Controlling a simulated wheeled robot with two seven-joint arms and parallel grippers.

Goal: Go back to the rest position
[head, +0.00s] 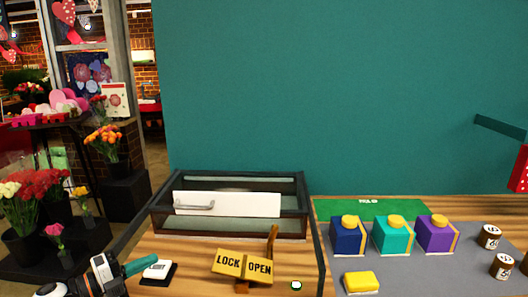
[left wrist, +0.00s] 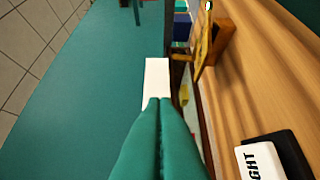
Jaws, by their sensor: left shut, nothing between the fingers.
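My left gripper (head: 150,261) is low at the left in the head view, over the left end of the wooden counter. Its teal fingers are shut with nothing between them, and the left wrist view shows them pressed together (left wrist: 160,105). The fingertips are near a black and white switch block (head: 158,270). That block also shows in the left wrist view (left wrist: 262,160), to the right of the fingers, with the letters "GHT" readable. My right gripper is in neither view.
A glass-sided case (head: 306,215) with a white handled panel (head: 240,204) stands behind a yellow LOCK/OPEN sign (head: 243,267). Blue (head: 347,238), teal (head: 391,238) and purple (head: 436,236) boxes with yellow tops stand at right. A yellow block (head: 361,281) lies before them.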

